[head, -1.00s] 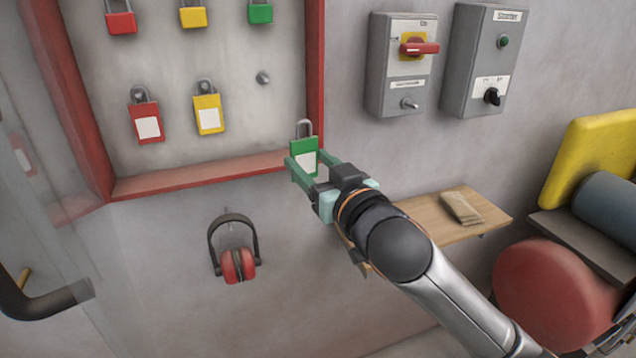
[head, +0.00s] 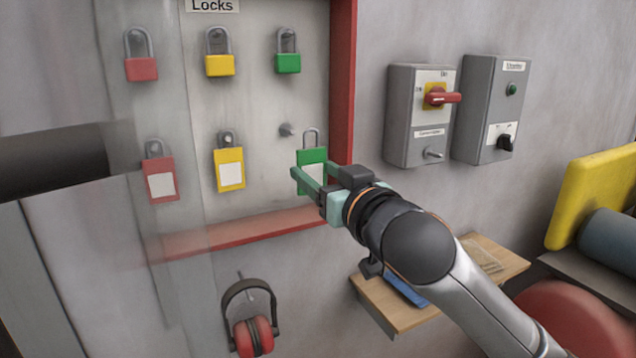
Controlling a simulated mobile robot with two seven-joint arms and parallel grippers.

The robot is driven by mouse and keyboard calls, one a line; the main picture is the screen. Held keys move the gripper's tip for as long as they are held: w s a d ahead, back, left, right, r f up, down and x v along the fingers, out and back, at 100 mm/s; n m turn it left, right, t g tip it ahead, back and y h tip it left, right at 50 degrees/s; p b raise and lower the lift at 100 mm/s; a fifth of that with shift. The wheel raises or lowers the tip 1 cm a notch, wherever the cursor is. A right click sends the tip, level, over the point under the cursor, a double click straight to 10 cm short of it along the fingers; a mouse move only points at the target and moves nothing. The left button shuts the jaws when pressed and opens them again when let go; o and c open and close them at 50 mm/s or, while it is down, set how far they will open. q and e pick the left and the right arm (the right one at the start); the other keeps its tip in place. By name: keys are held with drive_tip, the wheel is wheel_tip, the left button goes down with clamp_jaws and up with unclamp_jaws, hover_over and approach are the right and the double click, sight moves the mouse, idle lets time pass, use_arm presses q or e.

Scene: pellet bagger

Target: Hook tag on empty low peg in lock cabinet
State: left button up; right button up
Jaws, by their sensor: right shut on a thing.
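The green tag (head: 311,157), a padlock shape with a white label and a grey shackle on top, is held upright in my right gripper (head: 312,182), which is shut on it. The empty low peg (head: 287,130) sticks out of the cabinet back panel, just left of and slightly above the shackle. The tag is apart from the peg in the picture; the depth gap is hard to judge. The lock cabinet (head: 343,95) has a red frame. A red tag (head: 161,182) and a yellow tag (head: 229,172) hang on the other low pegs. My left gripper is not in view.
Red, yellow and green padlocks (head: 288,62) hang in the upper row. A clear door panel and a dark bar cover the left side. Ear defenders (head: 254,335) hang below. Grey switch boxes (head: 419,115) and a wooden shelf (head: 400,312) are at right.

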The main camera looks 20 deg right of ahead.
drive_tip(key=shift+w, duration=0.2)
drive_tip(key=shift+w+a+f, duration=0.1)
drive_tip(key=shift+w+a, duration=0.1)
drive_tip(key=shift+w, duration=0.75)
drive_tip(key=shift+w+a+f+b, duration=0.1)
drive_tip(key=shift+w+a+b, duration=0.1)
drive_tip(key=shift+w, duration=0.55)
drive_tip(key=shift+w+a+b, duration=0.1)
drive_tip(key=shift+w+b, duration=0.05)
drive_tip(key=shift+w, duration=0.55)
drive_tip(key=w, duration=0.2)
drive_tip(key=w+f, duration=0.1)
drive_tip(key=shift+w+a, duration=0.35)
drive_tip(key=shift+f, duration=0.1)
